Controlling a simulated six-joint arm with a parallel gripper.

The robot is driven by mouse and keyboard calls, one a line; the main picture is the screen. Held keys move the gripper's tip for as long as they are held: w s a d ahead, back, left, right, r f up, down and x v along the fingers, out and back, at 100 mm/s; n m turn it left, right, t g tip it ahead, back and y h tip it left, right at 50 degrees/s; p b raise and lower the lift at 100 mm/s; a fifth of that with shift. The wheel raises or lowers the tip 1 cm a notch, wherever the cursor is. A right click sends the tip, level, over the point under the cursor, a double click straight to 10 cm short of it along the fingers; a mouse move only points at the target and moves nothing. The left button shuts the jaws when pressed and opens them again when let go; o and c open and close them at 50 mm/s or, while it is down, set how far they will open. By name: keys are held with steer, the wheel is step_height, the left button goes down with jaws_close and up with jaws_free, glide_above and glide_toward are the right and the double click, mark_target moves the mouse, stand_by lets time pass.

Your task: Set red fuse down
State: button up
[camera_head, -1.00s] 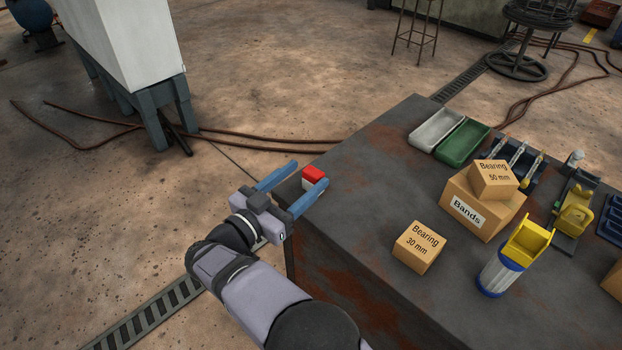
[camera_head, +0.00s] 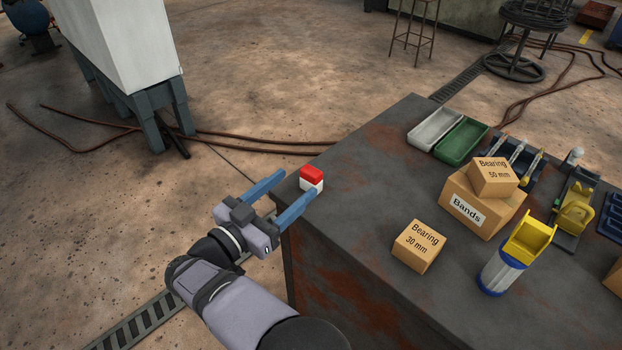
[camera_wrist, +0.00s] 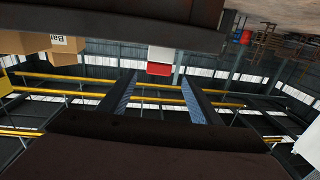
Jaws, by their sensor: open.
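The red fuse (camera_head: 311,178), a small block with a red top and white lower part, stands upright on the dark table near its left corner. It also shows upside down in the wrist view (camera_wrist: 159,67), beyond the fingertips. My gripper (camera_head: 299,183) is open, its two blue fingers pointing at the fuse from the left edge of the table. In the wrist view the fingers (camera_wrist: 158,82) are spread wide with nothing between them. The fuse looks clear of both fingers, though the near fingertip overlaps its lower edge in the head view.
On the table (camera_head: 355,235) stand the Bearing 30 mm box (camera_head: 418,246), the Bands box (camera_head: 482,207) with the Bearing 50 mm box (camera_head: 493,177) on it, and a yellow-topped cylinder (camera_head: 514,258). White and green trays (camera_head: 462,141) lie farther back. The surface around the fuse is bare.

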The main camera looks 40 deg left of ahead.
steer(key=w, duration=0.5)
steer(key=shift+a+f, duration=0.1)
steer(key=shift+f, duration=0.05)
steer(key=shift+s, duration=0.1)
steer(key=c, duration=1.3)
step_height(320, 180, up, 10)
step_height(320, 180, up, 20)
steer(key=p, duration=2.1)
glide_above(307, 176)
steer(key=shift+s, duration=0.35)
